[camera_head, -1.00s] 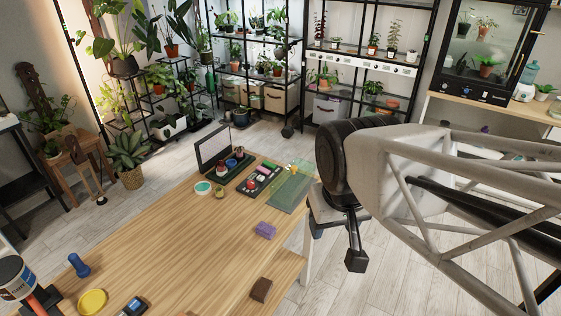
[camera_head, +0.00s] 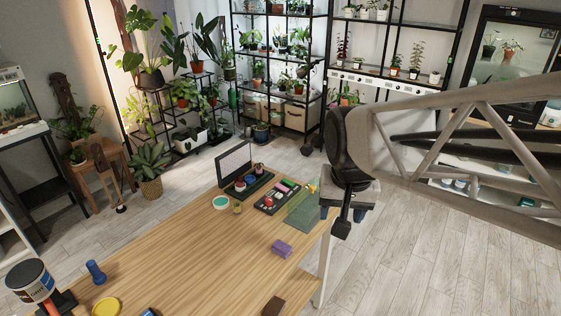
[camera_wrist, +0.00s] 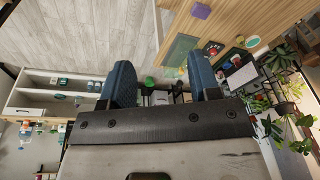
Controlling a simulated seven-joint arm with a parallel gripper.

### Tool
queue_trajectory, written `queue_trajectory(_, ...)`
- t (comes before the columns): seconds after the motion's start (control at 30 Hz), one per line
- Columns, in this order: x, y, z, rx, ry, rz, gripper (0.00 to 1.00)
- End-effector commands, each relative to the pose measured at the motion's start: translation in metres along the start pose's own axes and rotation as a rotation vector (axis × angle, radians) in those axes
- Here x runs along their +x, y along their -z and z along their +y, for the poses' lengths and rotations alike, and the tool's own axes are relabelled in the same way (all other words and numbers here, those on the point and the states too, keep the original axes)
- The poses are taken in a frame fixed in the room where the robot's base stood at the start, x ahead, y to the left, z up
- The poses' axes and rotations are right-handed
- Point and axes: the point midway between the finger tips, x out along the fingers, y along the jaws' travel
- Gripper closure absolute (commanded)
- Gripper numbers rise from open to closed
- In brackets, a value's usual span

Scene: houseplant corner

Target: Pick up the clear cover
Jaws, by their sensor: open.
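A see-through panel in a dark frame (camera_head: 235,160) stands upright at the back of a low black tray on the table's far end. I take it for the clear cover, though I cannot be sure. Small pots sit in the tray in front of it. In the wrist view the tray and panel (camera_wrist: 238,72) show small at the right. My gripper (camera_head: 347,221) hangs beyond the table's right edge, to the right of the panel and apart from it. In the wrist view its two blue-padded fingers (camera_wrist: 162,80) are wide apart with nothing held between them.
A green sheet (camera_head: 303,210) lies at the table's right edge, beside a black tray of small items (camera_head: 277,197). A purple block (camera_head: 281,247) and brown block (camera_head: 273,306) lie nearer. The table's middle (camera_head: 200,255) is clear. Plant shelves (camera_head: 280,60) stand behind.

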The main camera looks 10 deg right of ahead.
Motion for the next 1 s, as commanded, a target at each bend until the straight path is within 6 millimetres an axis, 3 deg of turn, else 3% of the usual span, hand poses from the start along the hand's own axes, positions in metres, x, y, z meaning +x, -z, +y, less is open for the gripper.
queue_trajectory(0.57,0.041,0.129,-0.021,0.412,-0.03,-0.058,0.44)
queue_trajectory(1.0,0.099,0.221,-0.031,0.725,-0.066,-0.094,0.44)
